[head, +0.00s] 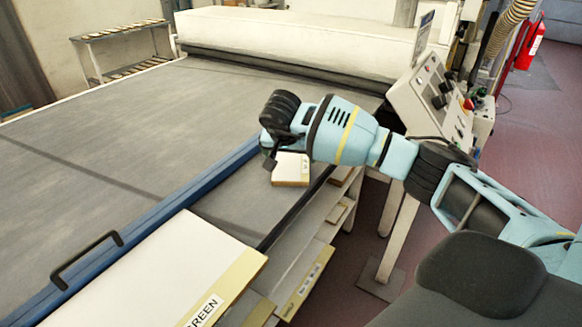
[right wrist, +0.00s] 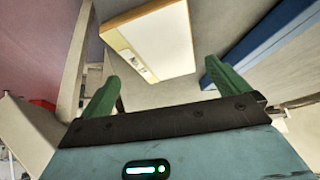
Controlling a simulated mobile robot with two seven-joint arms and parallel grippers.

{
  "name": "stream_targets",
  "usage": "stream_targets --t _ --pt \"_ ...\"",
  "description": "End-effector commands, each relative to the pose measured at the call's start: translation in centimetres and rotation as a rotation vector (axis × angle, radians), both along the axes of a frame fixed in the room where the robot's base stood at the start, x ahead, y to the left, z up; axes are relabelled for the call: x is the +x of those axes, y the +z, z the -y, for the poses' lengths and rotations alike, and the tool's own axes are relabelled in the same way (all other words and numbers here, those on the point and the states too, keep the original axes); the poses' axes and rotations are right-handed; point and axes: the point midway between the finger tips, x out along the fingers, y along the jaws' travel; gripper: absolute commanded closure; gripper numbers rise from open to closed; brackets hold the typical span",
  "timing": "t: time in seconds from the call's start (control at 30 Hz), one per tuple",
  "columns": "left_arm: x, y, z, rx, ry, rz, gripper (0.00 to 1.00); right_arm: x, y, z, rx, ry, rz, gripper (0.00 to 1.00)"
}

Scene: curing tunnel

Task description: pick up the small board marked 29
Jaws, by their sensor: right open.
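A small pale board (head: 290,168) with a tan edge strip lies on the grey surface near its right edge in the head view. My right gripper (head: 271,156) is over the board's far left side in the head view. In the right wrist view its green fingers (right wrist: 161,70) are spread apart, with the board beyond the tips and nothing held. My left gripper is not in view.
A blue rail (head: 165,213) with a black handle (head: 86,260) runs left of the board. A large board marked GREEN (head: 150,275) lies in front. Shelves below hold more boards (head: 304,282). A control panel (head: 440,97) stands at right. The grey belt (head: 120,120) is clear.

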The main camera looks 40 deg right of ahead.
Motion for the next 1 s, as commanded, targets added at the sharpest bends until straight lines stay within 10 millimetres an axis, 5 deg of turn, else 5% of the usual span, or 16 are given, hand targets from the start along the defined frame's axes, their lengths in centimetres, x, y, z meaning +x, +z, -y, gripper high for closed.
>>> stream_targets --t 0.33,0.67,0.9,1.0 --pt "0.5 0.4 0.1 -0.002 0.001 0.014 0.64 1.4 -4.0 1.2 0.001 -0.001 -0.003 0.00" --pt "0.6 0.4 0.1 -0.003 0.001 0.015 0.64 1.7 -4.5 1.5 0.000 0.000 0.000 0.00" --pt "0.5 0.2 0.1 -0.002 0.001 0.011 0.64 1.7 -4.5 1.5 0.000 0.000 0.000 0.30" --pt "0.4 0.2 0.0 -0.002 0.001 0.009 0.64 1.7 -4.4 1.5 0.000 0.000 0.000 0.31"
